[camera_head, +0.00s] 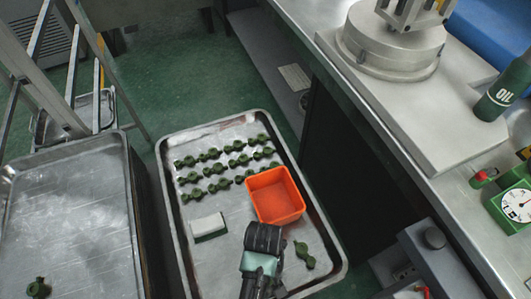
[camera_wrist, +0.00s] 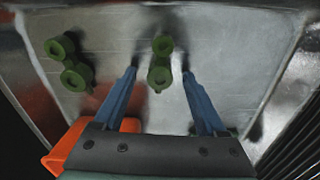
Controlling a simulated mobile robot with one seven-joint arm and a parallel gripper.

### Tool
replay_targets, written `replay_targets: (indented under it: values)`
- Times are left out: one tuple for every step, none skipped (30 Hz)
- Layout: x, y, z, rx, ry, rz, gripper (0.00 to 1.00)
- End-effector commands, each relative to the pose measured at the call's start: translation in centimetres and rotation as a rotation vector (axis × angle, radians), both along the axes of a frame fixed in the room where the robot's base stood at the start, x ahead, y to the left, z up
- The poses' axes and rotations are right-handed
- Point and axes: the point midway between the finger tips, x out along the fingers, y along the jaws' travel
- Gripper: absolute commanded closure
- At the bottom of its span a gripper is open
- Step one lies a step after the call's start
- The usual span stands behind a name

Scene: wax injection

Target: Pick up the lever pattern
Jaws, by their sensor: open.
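Several green patterns with round ends lie in rows on the metal tray (camera_head: 178,222) in the head view. A lone green lever pattern (camera_head: 304,254) lies to the right of my gripper (camera_head: 264,240), whose fingers are hidden there. In the wrist view, my gripper (camera_wrist: 160,75) is open, its blue fingers apart. A green pattern (camera_wrist: 159,64) shows between the fingertips, with no visible contact. Another green pattern (camera_wrist: 69,63) lies to its left. I cannot tell for certain which of these is the lone one in the head view.
An orange bin (camera_head: 275,195) stands on the tray just beyond my gripper; it also shows in the wrist view (camera_wrist: 75,145). A second tray (camera_head: 80,215) is at left, a steel bench (camera_head: 365,100) with machine at right.

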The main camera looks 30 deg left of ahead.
Motion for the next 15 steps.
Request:
replay_targets:
  values:
    - [0.01, 0.03, -0.36, 0.001, -0.001, 0.000, 0.26]
    - [0.02, 0.02, -0.43, 0.001, -0.001, 0.000, 0.26]
    - [0.03, 0.03, -0.46, 0.001, -0.001, 0.000, 0.26]
    - [0.03, 0.03, -0.45, 0.000, -0.001, 0.000, 0.26]
    - [0.03, 0.04, -0.43, 0.000, -0.001, 0.000, 0.26]
    - [0.03, 0.04, -0.41, 0.001, -0.002, 0.000, 0.26]
    - [0.03, 0.04, -0.41, 0.001, -0.002, 0.000, 0.26]
    - [0.03, 0.04, -0.40, 0.001, -0.002, 0.000, 0.26]
    - [0.03, 0.04, -0.40, 0.001, -0.002, 0.000, 0.31]
    - [0.03, 0.04, -0.39, 0.000, -0.001, 0.000, 0.37]
    - [0.03, 0.04, -0.39, 0.001, -0.002, 0.000, 0.42]
    - [0.03, 0.04, -0.39, 0.001, -0.002, 0.000, 0.49]
    - [0.03, 0.04, -0.38, 0.001, -0.002, 0.000, 0.55]
    - [0.03, 0.04, -0.38, 0.000, -0.001, 0.000, 0.60]
    - [0.03, 0.04, -0.38, 0.000, -0.001, 0.000, 0.67]
